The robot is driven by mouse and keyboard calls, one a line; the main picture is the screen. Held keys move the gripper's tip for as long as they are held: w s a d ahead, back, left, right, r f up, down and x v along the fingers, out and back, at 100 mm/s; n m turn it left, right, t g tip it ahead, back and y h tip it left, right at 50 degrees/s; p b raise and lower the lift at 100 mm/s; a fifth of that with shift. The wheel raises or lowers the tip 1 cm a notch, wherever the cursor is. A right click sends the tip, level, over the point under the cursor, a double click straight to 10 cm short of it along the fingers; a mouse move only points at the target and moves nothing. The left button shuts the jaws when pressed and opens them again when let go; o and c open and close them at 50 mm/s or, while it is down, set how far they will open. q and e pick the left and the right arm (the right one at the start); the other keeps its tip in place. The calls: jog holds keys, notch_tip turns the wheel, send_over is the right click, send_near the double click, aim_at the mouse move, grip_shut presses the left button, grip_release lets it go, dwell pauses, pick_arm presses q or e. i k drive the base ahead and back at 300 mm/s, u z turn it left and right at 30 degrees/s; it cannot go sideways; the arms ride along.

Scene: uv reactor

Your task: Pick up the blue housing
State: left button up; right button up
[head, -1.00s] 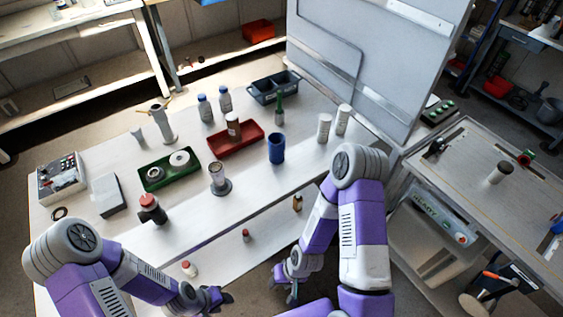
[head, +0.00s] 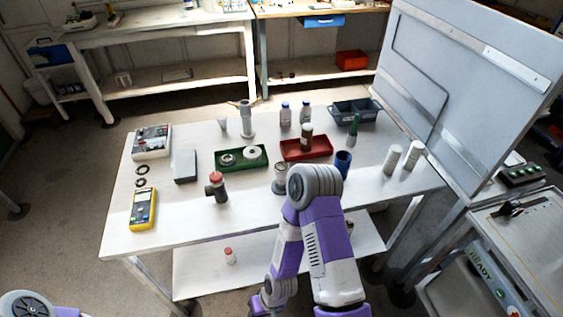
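The blue housing (head: 343,163) is a short upright blue cylinder with an open top. It stands on the white table's right half, just to the right of the red tray (head: 318,155). My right arm reaches up in front of the table, and its elbow is just left of and nearer than the housing. My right gripper (head: 262,303) is low at the bottom edge, well below the tabletop and away from the housing. Its fingers are small and partly cut off, so I cannot tell whether it is open. My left gripper is out of the picture; only part of that arm shows at bottom left.
Two white cylinders (head: 392,160) stand right of the housing, and a green-topped bottle (head: 353,130) stands behind it. A green tray (head: 222,163), a red-capped bottle (head: 216,188) and a yellow meter (head: 143,209) are further left. A tall grey panel (head: 470,80) borders the right.

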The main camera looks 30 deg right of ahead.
aim_at(343, 158)
jog(key=u, duration=1.2)
jog(key=k, duration=1.15)
jog(key=z, duration=1.4)
jog(key=i, duration=0.4)
jog(key=u, duration=0.05)
